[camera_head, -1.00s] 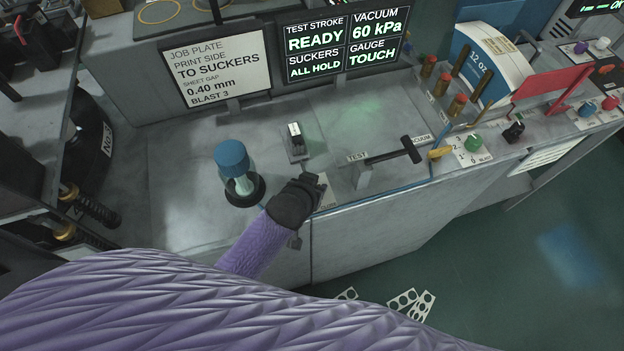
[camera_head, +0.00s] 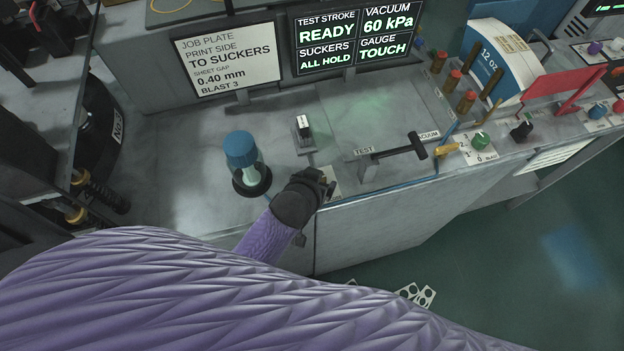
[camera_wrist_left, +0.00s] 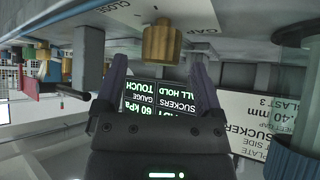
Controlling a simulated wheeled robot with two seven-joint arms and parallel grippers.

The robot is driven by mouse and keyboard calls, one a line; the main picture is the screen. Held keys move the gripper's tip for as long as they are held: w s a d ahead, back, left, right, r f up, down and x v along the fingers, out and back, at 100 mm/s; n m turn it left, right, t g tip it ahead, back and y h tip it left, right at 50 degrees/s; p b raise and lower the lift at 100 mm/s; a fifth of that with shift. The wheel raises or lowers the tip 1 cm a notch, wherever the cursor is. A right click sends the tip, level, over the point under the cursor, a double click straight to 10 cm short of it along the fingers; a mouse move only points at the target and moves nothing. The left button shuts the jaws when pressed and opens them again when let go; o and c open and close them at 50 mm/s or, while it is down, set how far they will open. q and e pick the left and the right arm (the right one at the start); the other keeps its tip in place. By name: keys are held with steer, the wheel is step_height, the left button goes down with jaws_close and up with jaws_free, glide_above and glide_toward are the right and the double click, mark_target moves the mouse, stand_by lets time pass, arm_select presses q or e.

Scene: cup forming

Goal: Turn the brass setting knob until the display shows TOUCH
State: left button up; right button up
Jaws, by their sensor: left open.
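The brass setting knob (camera_wrist_left: 161,42) shows in the left wrist view, on a panel lettered CLOSE and GAP. My left gripper (camera_wrist_left: 160,68) is open, with one finger to each side of the knob's picture position. The knob appears just beyond the fingertips; I cannot tell whether they touch it. In the head view my left gripper (camera_head: 324,184) is at the bench's front edge and the knob is hidden. The display (camera_head: 356,38) reads GAUGE TOUCH, SUCKERS ALL HOLD, READY and 60 kPa. It appears upside down in the wrist view (camera_wrist_left: 153,100). My right gripper is not in view.
A blue-capped bottle (camera_head: 243,160) stands left of my gripper. A small black switch (camera_head: 303,130) lies behind it. A black T-handle (camera_head: 400,150), marked TEST and VACUUM, is to the right. A job plate (camera_head: 228,60) reads sheet gap 0.40 mm.

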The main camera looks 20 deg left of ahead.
arm_select(q)
steer(key=p+v, duration=0.1)
steer(key=v, duration=0.6)
steer(key=shift+s+r+p, duration=0.25)
steer(key=shift+p, duration=0.15)
steer(key=s+a+r+m+g, duration=0.1)
steer(key=s+a+r+g, duration=0.35)
steer(key=s+r, duration=0.4)
steer(key=s+f+g+b, duration=0.1)
steer(key=s+f+b, duration=0.4)
steer(key=f, duration=1.3)
steer(key=f+g+b, duration=0.2)
steer(key=f+b, duration=0.7)
steer(key=f, duration=0.8)
steer(key=s+a+f+m+b, duration=0.1)
steer(key=s+a+f+b, duration=0.2)
steer(key=s+f+b, duration=0.4)
steer(key=s+f+g, duration=0.1)
steer(key=s+f, duration=0.5)
steer(key=f, duration=0.4)
steer(key=shift+y+b, duration=0.3)
steer(key=shift+b, duration=0.05)
